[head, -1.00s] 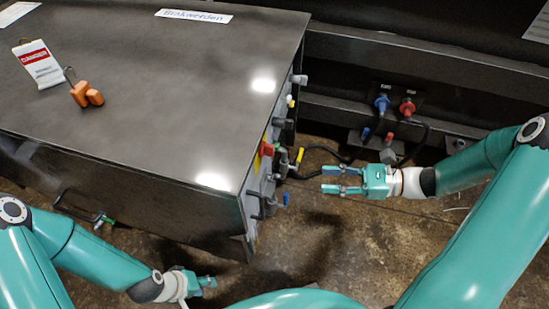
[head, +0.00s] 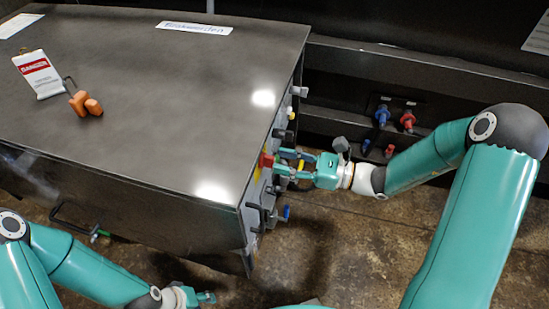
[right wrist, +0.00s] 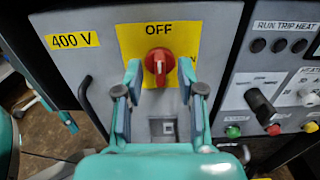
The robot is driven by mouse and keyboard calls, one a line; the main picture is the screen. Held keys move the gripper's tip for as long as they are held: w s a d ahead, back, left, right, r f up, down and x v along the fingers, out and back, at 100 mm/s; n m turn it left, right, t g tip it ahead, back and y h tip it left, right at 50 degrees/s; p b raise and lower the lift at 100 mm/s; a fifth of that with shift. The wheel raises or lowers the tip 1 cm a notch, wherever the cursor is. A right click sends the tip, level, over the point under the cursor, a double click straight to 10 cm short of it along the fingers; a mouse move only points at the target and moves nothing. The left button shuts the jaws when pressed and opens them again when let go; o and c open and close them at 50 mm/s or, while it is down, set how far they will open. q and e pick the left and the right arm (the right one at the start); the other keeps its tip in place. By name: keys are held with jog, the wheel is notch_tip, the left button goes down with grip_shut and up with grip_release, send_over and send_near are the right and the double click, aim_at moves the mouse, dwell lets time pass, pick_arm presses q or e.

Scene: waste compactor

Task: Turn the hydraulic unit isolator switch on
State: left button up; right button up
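The isolator switch is a red rotary knob (right wrist: 159,63) on a yellow plate (right wrist: 188,40) in the right wrist view. Its handle is upright, towards the word OFF; a label on the plate's right side is partly hidden by a finger. In the head view the red switch (head: 266,160) shows on the cabinet's side panel. My right gripper (head: 279,162) is open at the panel. In the right wrist view its fingers (right wrist: 159,82) stand either side of the knob's lower part, with gaps visible. My left gripper (head: 207,298) is low in the head view, away from the panel; its opening is unclear.
A 400 V label (right wrist: 73,40) is left of the switch. A panel with a black selector (right wrist: 262,104) and several buttons is right of it. Blue (head: 382,115) and red (head: 408,120) connectors sit behind.

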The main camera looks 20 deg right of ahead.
aim_at(268, 161)
jog(key=shift+x, duration=1.4)
grip_shut()
